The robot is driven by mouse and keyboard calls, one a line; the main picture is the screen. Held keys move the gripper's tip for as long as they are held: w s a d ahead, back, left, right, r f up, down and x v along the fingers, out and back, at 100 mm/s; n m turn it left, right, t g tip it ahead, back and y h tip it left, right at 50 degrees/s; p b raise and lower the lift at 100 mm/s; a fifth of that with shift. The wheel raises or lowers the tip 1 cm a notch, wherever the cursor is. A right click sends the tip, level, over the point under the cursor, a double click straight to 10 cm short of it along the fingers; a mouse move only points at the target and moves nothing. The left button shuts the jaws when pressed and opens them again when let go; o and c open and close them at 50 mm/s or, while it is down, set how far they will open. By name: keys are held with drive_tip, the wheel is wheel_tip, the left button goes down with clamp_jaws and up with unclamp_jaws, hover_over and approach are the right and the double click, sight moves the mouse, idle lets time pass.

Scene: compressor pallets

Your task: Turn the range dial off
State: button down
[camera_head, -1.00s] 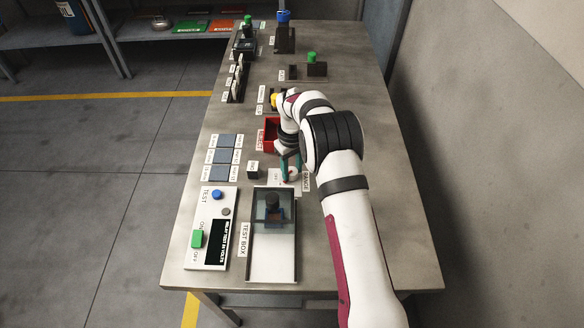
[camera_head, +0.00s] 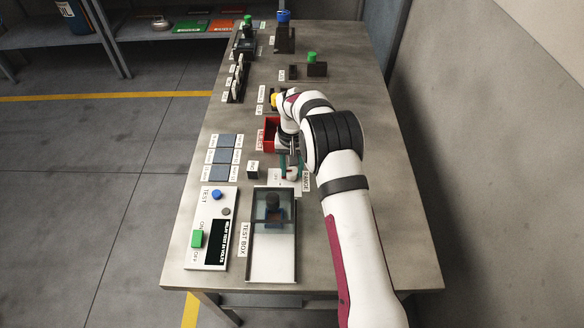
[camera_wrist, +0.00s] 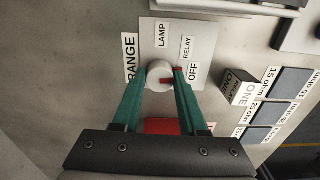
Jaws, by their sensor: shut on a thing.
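The range dial (camera_wrist: 160,75) is a round white knob with a red pointer mark, on a pale plate (camera_wrist: 205,35) labelled RANGE, LAMP, RELAY and OFF. In the wrist view my gripper (camera_wrist: 163,78) has its green fingers shut on the knob, one on each side. The red mark runs to the right, partly behind the right finger, and shows again beside the OFF label (camera_wrist: 193,72). In the head view my gripper (camera_head: 290,170) is down at the dial, and my arm hides part of it.
A red reject bin (camera_head: 271,130) stands just behind my gripper. A small dark relay block (camera_head: 253,170) and several labelled trays (camera_head: 222,157) lie to the left. The test box (camera_head: 290,262) and test panel (camera_head: 215,205) stand in front. The table's right side is clear.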

sight(292, 171)
drive_tip(key=shift+m, duration=0.6)
drive_tip(key=shift+c, duration=2.2)
unclamp_jaws()
wheel_tip(292, 171, up, 16)
